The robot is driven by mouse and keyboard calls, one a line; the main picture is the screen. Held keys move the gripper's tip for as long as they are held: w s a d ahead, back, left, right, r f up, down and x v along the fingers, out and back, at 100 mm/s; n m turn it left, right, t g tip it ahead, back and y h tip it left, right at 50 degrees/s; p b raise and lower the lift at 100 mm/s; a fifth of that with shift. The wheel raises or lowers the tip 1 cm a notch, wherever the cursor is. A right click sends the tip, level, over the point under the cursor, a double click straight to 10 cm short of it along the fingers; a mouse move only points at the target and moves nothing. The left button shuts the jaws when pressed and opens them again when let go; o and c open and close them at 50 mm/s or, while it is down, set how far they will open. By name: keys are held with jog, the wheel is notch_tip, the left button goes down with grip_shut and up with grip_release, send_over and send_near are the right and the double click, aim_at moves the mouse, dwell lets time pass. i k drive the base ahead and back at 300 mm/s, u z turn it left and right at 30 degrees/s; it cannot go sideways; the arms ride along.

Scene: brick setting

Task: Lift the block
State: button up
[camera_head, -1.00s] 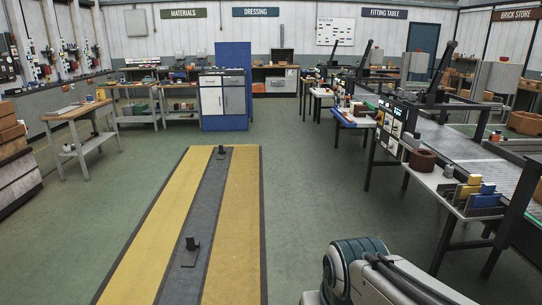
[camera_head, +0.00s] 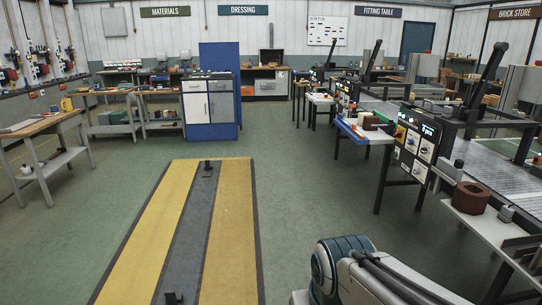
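No single block stands out clearly as the task's block. A dark red-brown block-like piece (camera_head: 471,197), with what looks like a hollow top, sits on the pale side table (camera_head: 482,226) at the right. Small coloured pieces lie on a farther blue-edged table (camera_head: 364,134), too small to tell apart. My arm shows at the bottom right, but my gripper is out of view.
A yellow-and-grey floor strip (camera_head: 232,230) with small dark posts (camera_head: 207,168) runs ahead. Green floor (camera_head: 300,200) is clear to its right. A blue-and-white cabinet (camera_head: 210,105) stands ahead, a wooden workbench (camera_head: 40,125) at left, and a control panel (camera_head: 416,140) at right.

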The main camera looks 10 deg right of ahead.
aim_at(470, 198)
jog(key=z, duration=0.15)
jog(key=i, duration=1.55)
jog(key=z, duration=0.85)
jog(key=i, duration=1.1)
jog(key=z, duration=2.05)
jog(key=i, duration=1.1)
jog(key=z, duration=0.55)
